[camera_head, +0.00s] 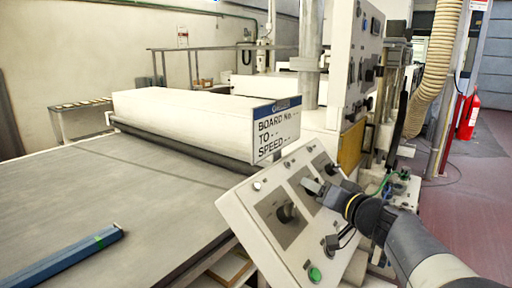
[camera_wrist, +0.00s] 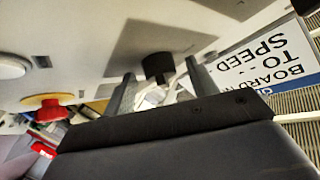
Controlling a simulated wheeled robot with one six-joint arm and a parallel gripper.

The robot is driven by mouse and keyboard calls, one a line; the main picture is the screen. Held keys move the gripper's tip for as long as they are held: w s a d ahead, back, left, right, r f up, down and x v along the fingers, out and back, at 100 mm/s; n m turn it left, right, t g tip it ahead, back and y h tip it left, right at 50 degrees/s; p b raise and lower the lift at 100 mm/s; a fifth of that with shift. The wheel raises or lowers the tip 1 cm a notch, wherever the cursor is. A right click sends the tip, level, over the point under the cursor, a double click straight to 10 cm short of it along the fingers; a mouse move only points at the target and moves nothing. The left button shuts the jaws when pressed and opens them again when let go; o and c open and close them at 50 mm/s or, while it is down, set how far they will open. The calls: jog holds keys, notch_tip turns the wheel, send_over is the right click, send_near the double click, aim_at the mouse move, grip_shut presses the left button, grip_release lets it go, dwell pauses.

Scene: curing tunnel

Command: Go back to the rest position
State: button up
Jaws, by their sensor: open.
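My gripper (camera_head: 314,187) is over the upper right part of the white slanted control panel (camera_head: 243,207), close to its face. In the wrist view the two fingers of my gripper (camera_wrist: 162,84) stand apart, and a black knob (camera_wrist: 158,66) on a grey plate shows between their tips. I cannot tell whether the fingers touch the knob. Nothing else shows between them. Another black knob (camera_head: 287,212) sits on a grey plate to the left of my gripper in the head view.
A green button (camera_head: 314,274) is low on the panel; a red button on a yellow base (camera_wrist: 47,107) shows in the wrist view. A sign (camera_head: 277,128) stands behind the panel. A blue bar (camera_head: 62,258) lies on the grey conveyor (camera_head: 130,205). A taller control cabinet (camera_head: 357,60) rises behind.

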jog(key=n+y+p, duration=0.2)
jog(key=n, duration=0.1)
jog(key=n+g+y+p, duration=0.1)
jog(key=p, duration=0.1)
jog(key=shift+w+d+r+n+y, duration=0.2)
jog(key=shift+d+n+y, duration=0.1)
jog(key=shift+n, duration=0.1)
jog(key=shift+f+n+g+y+p, duration=0.1)
jog(key=shift+n+g+y+p, duration=0.3)
jog(key=shift+n+y+p, duration=0.45)
jog(key=shift+f+n+p, duration=0.1)
jog(key=shift+n+p, duration=0.15)
jog(key=shift+p, duration=0.35)
jog(key=shift+f, duration=0.1)
